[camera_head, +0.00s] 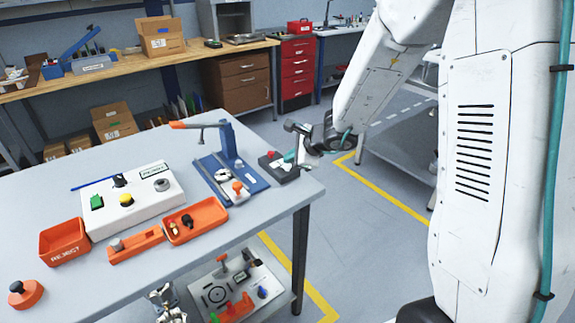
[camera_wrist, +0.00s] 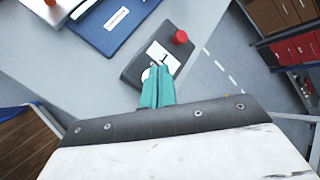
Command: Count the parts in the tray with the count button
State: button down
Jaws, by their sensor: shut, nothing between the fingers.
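A dark grey counter box (camera_head: 283,175) sits near the right corner of the table. The box (camera_wrist: 133,72) also shows in the wrist view, with a red button (camera_wrist: 180,37) and a white display (camera_wrist: 163,57) reading 1. A white round piece (camera_wrist: 146,74) is partly hidden behind my fingers. My gripper (camera_wrist: 158,72) is shut and empty, its teal fingertips over the box beside the display. Contact cannot be told. In the head view my gripper (camera_head: 290,157) is at the box. An orange tray (camera_head: 222,211) holds a few small parts, one of them black.
A blue fixture (camera_head: 240,175) with an orange-handled lever stands left of the box. A white panel (camera_head: 140,205) with buttons, an orange reject bin (camera_head: 64,243) and an orange knob block (camera_head: 25,293) stand further left. The table's right edge is close to the box.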

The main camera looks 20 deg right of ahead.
jog(key=shift+f, duration=0.45)
dwell(0.3)
jog(key=shift+r, duration=0.95)
jog(key=shift+r, duration=2.5)
